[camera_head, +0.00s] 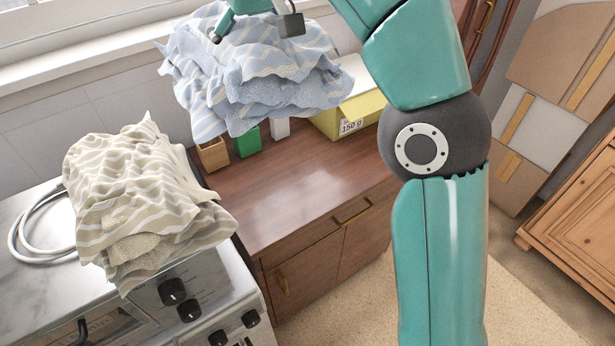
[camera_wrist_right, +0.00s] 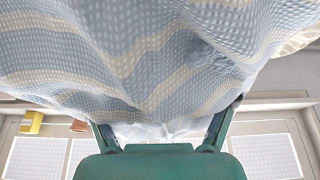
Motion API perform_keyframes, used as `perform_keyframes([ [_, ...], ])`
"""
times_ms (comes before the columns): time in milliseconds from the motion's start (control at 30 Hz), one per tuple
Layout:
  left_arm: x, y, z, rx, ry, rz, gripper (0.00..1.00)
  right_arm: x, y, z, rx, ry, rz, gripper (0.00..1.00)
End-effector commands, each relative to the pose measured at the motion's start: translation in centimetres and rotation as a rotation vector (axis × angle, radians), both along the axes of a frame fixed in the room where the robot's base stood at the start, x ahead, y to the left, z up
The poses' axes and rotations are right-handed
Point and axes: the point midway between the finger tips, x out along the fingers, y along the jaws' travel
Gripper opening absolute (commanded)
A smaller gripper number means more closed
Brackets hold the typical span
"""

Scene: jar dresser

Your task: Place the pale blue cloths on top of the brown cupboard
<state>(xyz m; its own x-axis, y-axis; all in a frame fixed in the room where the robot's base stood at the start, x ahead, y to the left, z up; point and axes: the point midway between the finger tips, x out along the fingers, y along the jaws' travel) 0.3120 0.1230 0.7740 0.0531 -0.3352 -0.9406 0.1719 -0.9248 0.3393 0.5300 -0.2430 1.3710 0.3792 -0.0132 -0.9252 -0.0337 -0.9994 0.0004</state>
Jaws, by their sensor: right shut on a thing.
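The pale blue cloths (camera_head: 255,75), striped with white, hang as a folded bundle in the air over the back left of the brown cupboard (camera_head: 300,195). My right gripper (camera_head: 255,22) is shut on them from above. In the right wrist view the pale blue cloths (camera_wrist_right: 150,60) fill the upper half, and parts of the two fingers (camera_wrist_right: 165,130) show at their lower edge. The cupboard's top is bare in front and has items along its back. My left gripper is not in view.
A yellow box (camera_head: 352,115), a green item (camera_head: 247,141) and a small wooden box (camera_head: 212,155) stand on the cupboard's back. A wooden cabinet (camera_head: 580,225) is at right.

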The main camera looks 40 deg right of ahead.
Motion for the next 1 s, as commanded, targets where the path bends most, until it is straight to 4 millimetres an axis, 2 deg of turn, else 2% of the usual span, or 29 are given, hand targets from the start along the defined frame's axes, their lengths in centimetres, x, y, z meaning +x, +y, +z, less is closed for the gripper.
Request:
perform_keyframes([
  [233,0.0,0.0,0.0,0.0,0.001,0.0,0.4,-0.4,-1.0,0.0,0.001,-0.003,-0.02,0.27],
  [367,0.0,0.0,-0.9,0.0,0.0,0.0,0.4,0.2,-1.3,-1.6,-0.002,0.001,-0.024,0.27],
  [467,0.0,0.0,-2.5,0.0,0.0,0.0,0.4,1.5,-1.7,-4.6,-0.007,0.003,-0.023,0.27],
  [800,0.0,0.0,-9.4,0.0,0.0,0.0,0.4,7.9,-4.3,-20.3,-0.006,0.004,-0.022,0.27],
  [900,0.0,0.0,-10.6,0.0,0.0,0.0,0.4,9.1,-5.1,-23.6,-0.003,0.002,-0.024,0.27],
  [1000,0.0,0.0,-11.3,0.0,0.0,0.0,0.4,9.8,-5.6,-25.7,-0.001,0.0,-0.024,0.27],
])
